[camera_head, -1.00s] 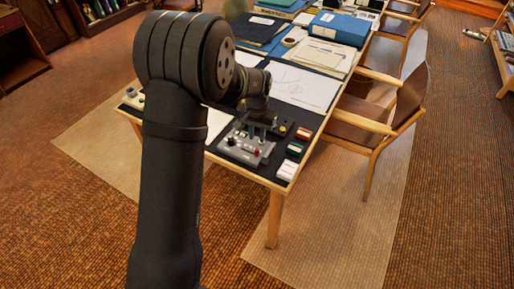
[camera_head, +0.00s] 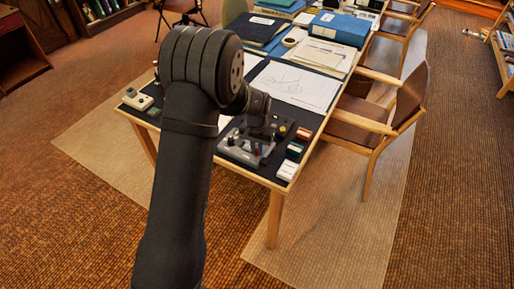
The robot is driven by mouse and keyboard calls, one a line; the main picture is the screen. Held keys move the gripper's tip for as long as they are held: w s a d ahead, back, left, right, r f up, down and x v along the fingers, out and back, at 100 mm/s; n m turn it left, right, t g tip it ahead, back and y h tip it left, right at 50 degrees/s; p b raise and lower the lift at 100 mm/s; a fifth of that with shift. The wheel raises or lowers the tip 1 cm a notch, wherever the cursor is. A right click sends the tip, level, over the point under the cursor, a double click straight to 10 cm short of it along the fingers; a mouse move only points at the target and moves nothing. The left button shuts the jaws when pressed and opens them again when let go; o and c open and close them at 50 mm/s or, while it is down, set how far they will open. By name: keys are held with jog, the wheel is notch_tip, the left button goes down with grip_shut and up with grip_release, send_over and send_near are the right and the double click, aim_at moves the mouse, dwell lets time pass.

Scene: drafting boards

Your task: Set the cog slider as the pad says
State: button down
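A dark grey control panel (camera_head: 238,154) lies on the near end of the table, with small knobs and sliders on it. My gripper (camera_head: 259,141) points down low over the panel. Its fingers are too small and dark here to tell whether they are open or touch a control. I cannot tell which control is the cog slider. A yellow knob (camera_head: 282,131) shows on the panel's far right. No pad with readable writing shows; a drawing sheet (camera_head: 294,84) lies beyond the panel, its marks too small to read.
Red, green and white small blocks (camera_head: 295,150) line the table's right edge beside the panel. A beige device (camera_head: 137,99) sits at the left corner. A blue box (camera_head: 339,28) and papers lie farther back. A wooden chair (camera_head: 382,119) stands close on the right.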

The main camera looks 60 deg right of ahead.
jog(key=shift+w, duration=2.05)
jog(key=c, duration=1.7)
grip_release()
notch_tip(320, 180, up, 17)
jog(key=shift+r, duration=0.2)
